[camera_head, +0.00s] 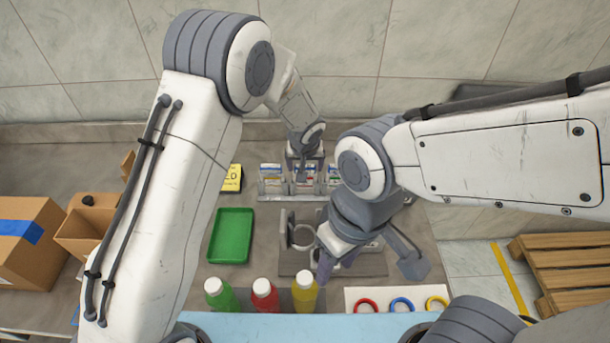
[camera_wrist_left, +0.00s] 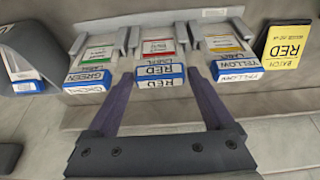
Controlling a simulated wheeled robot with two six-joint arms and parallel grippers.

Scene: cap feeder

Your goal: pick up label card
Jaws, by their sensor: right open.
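In the left wrist view, the label cards stand in grey holders: a red-marked card (camera_wrist_left: 160,76) in the middle, a green-marked card (camera_wrist_left: 89,80) to its left and a yellow-marked card (camera_wrist_left: 237,69) to its right. Each has a blue lower edge. My left gripper (camera_wrist_left: 160,88) is open, one finger on each side of the red card; whether they touch it I cannot tell. In the head view my left gripper (camera_head: 305,160) is over the card rack (camera_head: 290,197). My right gripper (camera_head: 368,265) is open, lower right, near the grey fixture.
A yellow batch sign reading RED (camera_wrist_left: 284,45) stands beside the cards. Cardboard boxes (camera_head: 30,240) stand at left.

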